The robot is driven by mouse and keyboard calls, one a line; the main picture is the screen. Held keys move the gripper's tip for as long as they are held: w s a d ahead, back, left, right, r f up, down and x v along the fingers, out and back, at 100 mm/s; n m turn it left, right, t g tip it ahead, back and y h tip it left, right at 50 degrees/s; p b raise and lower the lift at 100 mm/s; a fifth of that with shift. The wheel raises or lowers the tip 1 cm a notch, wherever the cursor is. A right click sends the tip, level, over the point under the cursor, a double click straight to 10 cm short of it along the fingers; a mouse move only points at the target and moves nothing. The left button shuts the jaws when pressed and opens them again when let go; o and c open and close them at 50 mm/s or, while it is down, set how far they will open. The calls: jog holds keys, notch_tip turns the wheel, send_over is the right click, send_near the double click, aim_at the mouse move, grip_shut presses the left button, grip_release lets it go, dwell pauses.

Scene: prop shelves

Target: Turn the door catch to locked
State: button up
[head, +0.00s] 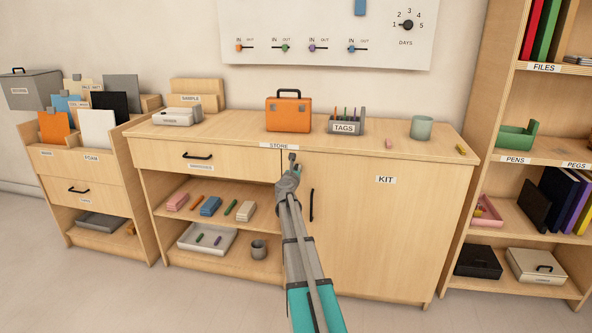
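The cabinet door (385,225) is light wood, labelled KIT, and looks closed, with a black vertical handle (311,204) on its left side. My gripper (292,158) is in front of the door's upper left corner, just below the STORE label on the cabinet's top edge. My arm rises from the bottom of the view and covers part of the door's left edge. I cannot make out the door catch; it may be behind my gripper. The fingers are too small to tell whether they are open or shut, or whether they touch anything.
A drawer (225,157) and open shelves are left of the door. Another shelf unit (490,110) stands at the right. The floor in front is clear.

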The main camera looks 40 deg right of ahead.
jog(key=shift+n, duration=0.5)
grip_shut()
jog(key=n, duration=0.3)
jog(key=shift+w+a+n, duration=0.15)
jog(key=shift+n, duration=0.15)
jog(key=n, duration=0.9)
jog(key=f+n+b, duration=0.1)
jog(key=n, duration=0.3)
jog(key=shift+w+a+f, duration=0.1)
jog(key=shift+w+a, duration=0.15)
jog(key=shift+w, duration=0.05)
jog(key=shift+n, duration=0.4)
jog(key=o, duration=0.7)
grip_release()
